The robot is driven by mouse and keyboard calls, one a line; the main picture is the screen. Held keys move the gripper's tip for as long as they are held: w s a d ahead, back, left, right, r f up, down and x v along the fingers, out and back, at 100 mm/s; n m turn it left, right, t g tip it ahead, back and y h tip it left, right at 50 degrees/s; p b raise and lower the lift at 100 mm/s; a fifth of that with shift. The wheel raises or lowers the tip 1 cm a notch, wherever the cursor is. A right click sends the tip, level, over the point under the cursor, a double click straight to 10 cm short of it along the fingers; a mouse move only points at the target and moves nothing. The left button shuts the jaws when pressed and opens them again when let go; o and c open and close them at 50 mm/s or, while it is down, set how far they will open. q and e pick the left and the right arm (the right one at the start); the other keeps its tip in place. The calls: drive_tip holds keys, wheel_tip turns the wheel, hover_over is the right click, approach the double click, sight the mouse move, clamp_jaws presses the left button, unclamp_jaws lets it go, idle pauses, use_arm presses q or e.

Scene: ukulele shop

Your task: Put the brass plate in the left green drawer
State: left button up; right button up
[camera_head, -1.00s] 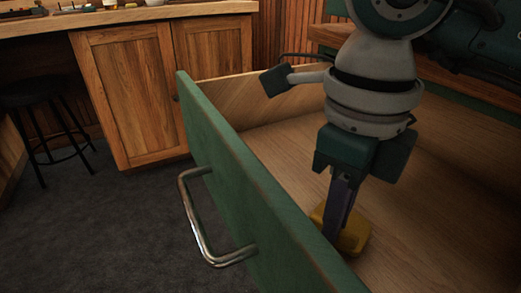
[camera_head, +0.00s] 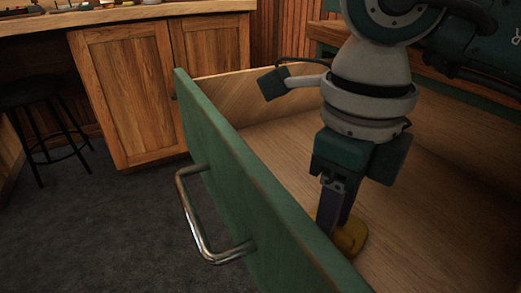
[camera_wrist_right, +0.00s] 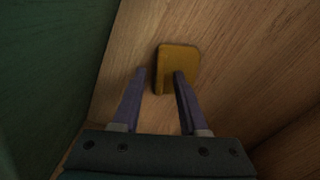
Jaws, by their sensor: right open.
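The brass plate (camera_head: 349,238) is a small yellow rounded square lying on the wooden floor of the open green drawer (camera_head: 240,190). In the right wrist view the plate (camera_wrist_right: 178,62) lies flat just beyond and between the fingers, nearer the right finger. My right gripper (camera_head: 332,218) reaches down into the drawer, close to the green front panel. In the right wrist view its two fingers (camera_wrist_right: 160,78) are apart, with the right one overlapping the plate. The fingers partly hide the plate in the head view. My left gripper is not in view.
The drawer's metal handle (camera_head: 200,225) sticks out from the green front. A wooden cabinet (camera_head: 125,90) and a black stool (camera_head: 40,115) stand at the back left. The drawer floor to the right of the plate is bare.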

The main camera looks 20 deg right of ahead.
wheel_tip(320, 180, up, 12)
drive_tip(key=p, duration=0.3)
drive_tip(key=shift+c, duration=0.2)
idle(1.1)
